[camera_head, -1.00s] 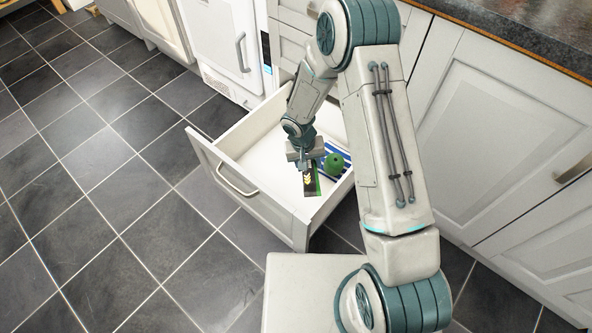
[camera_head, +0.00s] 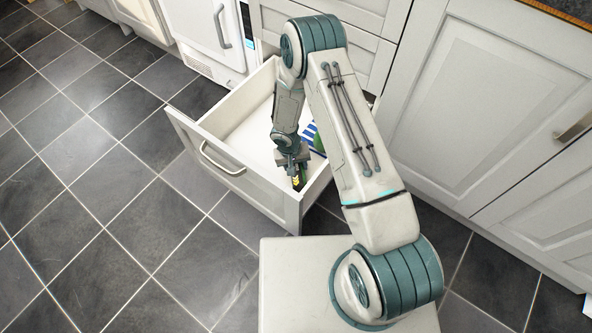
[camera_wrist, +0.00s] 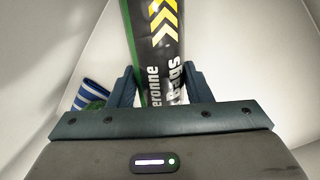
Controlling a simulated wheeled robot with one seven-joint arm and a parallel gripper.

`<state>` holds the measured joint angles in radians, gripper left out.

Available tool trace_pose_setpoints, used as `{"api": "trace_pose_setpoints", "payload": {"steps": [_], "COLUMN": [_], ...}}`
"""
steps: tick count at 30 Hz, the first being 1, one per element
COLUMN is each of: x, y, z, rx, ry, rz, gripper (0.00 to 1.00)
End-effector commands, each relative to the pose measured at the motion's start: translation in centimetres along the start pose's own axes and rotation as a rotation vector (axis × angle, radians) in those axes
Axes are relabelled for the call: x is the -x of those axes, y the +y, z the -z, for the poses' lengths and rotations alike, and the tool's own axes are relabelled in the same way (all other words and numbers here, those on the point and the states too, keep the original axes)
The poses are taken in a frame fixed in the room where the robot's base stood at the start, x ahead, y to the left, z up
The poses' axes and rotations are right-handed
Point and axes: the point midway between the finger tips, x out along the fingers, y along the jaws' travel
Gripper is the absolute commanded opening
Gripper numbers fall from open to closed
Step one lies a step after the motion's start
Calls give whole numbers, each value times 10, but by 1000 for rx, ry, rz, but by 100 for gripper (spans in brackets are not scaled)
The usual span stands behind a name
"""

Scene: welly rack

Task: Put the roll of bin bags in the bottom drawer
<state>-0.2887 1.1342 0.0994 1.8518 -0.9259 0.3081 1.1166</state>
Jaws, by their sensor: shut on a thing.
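The roll of bin bags (camera_wrist: 158,50) is a dark cylinder with yellow chevrons and white lettering. My gripper (camera_wrist: 160,88) is shut on it, one finger at each side, in the wrist view. In the head view the roll (camera_head: 298,181) shows only in part below my gripper (camera_head: 292,165), within the outline of the open bottom drawer (camera_head: 213,140), near its front right corner. White drawer surfaces surround the roll in the wrist view. I cannot tell whether it touches the drawer floor.
A blue-and-white striped item (camera_head: 313,136) lies in the drawer to the right of my gripper, mostly hidden by my arm; its stripes also show in the wrist view (camera_wrist: 92,93). The drawer's left part is bare. A white appliance (camera_head: 205,38) stands behind.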

Motion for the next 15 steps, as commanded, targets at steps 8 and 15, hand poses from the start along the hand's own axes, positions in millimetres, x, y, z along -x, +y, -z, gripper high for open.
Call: {"api": "trace_pose_setpoints", "payload": {"steps": [8,15], "x": [-23,-28], "y": [-4,-4], "z": [0,0], "rx": [0,0], "ry": [1,0], "rz": [0,-1], "gripper": [15,15]}}
